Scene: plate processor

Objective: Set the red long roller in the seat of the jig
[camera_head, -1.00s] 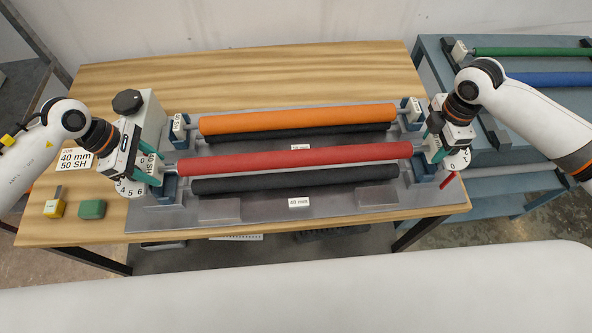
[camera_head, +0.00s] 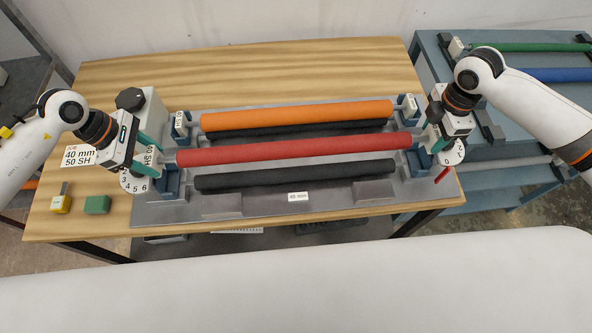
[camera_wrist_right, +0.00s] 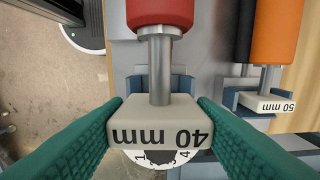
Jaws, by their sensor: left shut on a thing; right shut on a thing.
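The red long roller (camera_head: 295,149) lies level across the jig (camera_head: 240,205), between the orange roller and the front black roller. My left gripper (camera_head: 150,156) is shut on its left end. My right gripper (camera_head: 430,143) is shut on its right end; in the right wrist view my right gripper (camera_wrist_right: 155,115) holds the end block (camera_wrist_right: 155,122) marked "40 mm". The metal shaft (camera_wrist_right: 160,70) runs from that block to the red roller (camera_wrist_right: 160,12). A blue seat (camera_wrist_right: 182,84) shows behind the shaft and block. I cannot tell whether the shaft touches it.
The orange roller (camera_head: 297,116) sits behind, with a black roller (camera_head: 320,133) below it. Another black roller (camera_head: 295,175) lies in front. A grey box with a black knob (camera_head: 130,99) stands at left, near yellow and green blocks (camera_head: 97,205). A blue side table (camera_head: 505,180) stands at right.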

